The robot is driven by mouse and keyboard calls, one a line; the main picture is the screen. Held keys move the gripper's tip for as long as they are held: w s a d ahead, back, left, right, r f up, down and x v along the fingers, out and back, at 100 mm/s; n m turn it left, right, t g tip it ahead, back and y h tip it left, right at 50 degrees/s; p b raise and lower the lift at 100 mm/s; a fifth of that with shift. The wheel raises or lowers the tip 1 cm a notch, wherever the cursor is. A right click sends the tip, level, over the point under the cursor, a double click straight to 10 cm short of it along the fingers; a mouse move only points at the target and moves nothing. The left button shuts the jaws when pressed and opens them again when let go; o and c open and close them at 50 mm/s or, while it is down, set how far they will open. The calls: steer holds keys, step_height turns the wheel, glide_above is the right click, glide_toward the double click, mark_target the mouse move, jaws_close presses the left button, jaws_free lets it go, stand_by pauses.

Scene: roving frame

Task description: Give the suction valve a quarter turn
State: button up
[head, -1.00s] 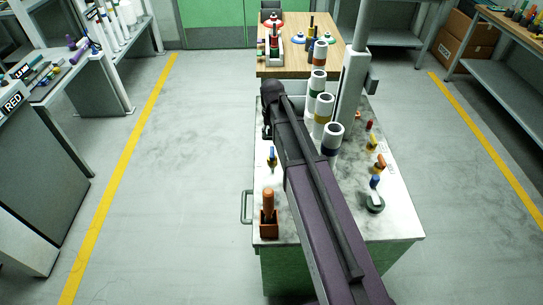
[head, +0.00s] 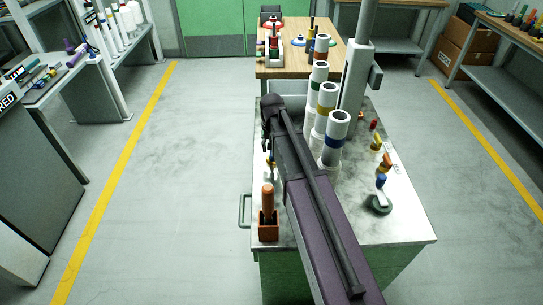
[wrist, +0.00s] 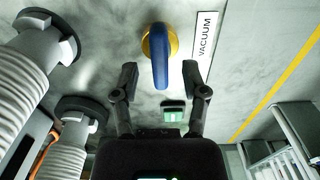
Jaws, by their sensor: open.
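The suction valve (wrist: 160,58), a blue lever on a yellow round base, shows in the wrist view beside a plate marked VACUUM (wrist: 206,38). Its lever lies lengthwise in the picture. My gripper (wrist: 160,76) is open, with one finger on each side of the lever's near end. No clear contact shows, and I cannot tell the height gap. In the head view the gripper (head: 267,142) is at the cart's left side, and a small blue and white part (head: 270,161) beside it is mostly hidden.
White ribbed cylinders (head: 333,138) and a grey post (head: 354,90) stand right of my arm. Several small coloured handles (head: 384,162) line the cart's right side. An orange-handled tool in a holder (head: 268,222) stands at the front left. Floor left of the cart is clear.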

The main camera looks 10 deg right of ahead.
steer(key=shift+f+b, duration=0.65)
steer(key=shift+f, duration=0.35)
steer(key=shift+c, duration=0.2)
jaws_close()
